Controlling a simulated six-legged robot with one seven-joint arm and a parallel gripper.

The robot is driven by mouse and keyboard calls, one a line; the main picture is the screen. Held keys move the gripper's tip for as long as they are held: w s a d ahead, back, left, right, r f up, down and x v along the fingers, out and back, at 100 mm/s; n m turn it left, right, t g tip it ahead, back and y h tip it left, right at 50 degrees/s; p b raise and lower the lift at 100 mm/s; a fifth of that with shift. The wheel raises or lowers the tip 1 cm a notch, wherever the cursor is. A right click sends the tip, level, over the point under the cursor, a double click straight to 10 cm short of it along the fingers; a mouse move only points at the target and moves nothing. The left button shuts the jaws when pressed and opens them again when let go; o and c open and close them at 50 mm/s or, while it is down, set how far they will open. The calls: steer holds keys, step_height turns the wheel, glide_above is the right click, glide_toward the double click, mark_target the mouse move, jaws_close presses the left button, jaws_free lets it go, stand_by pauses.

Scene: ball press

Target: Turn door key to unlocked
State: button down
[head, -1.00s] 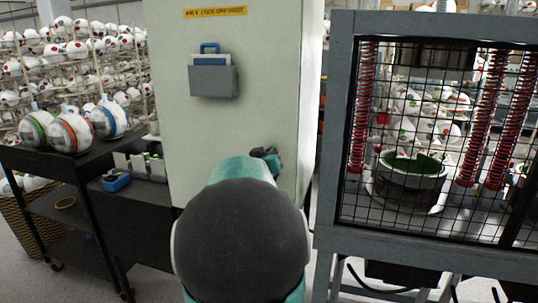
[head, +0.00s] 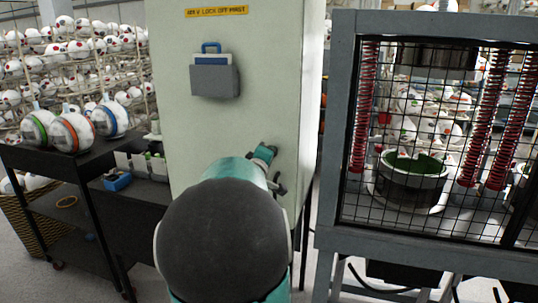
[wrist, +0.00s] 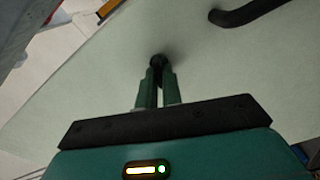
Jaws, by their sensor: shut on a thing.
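The door is the pale green front of a tall cabinet (head: 225,125). In the wrist view the door surface (wrist: 215,85) lies tilted across the picture. A small dark round key (wrist: 157,61) sits on it. My gripper (wrist: 158,72) is shut on the key, with its two green fingers close together at the door face. The fingers hide most of the key, so its turn angle cannot be told. In the head view my gripper (head: 266,152) reaches the right part of the door, and the key is hidden there. A dark handle (wrist: 250,12) is beside it.
A caged press (head: 345,240) stands at right. A black cart (head: 85,165) with several striped balls stands at left.

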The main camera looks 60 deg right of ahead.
steer(key=shift+f+n, duration=0.1)
steer(key=shift+n, duration=1.9)
steer(key=c, duration=1.6)
jaws_free()
steer(key=shift+o, duration=0.2)
steer(key=s+a, duration=0.2)
steer(key=a, duration=1.1)
steer(key=shift+a, duration=0.35)
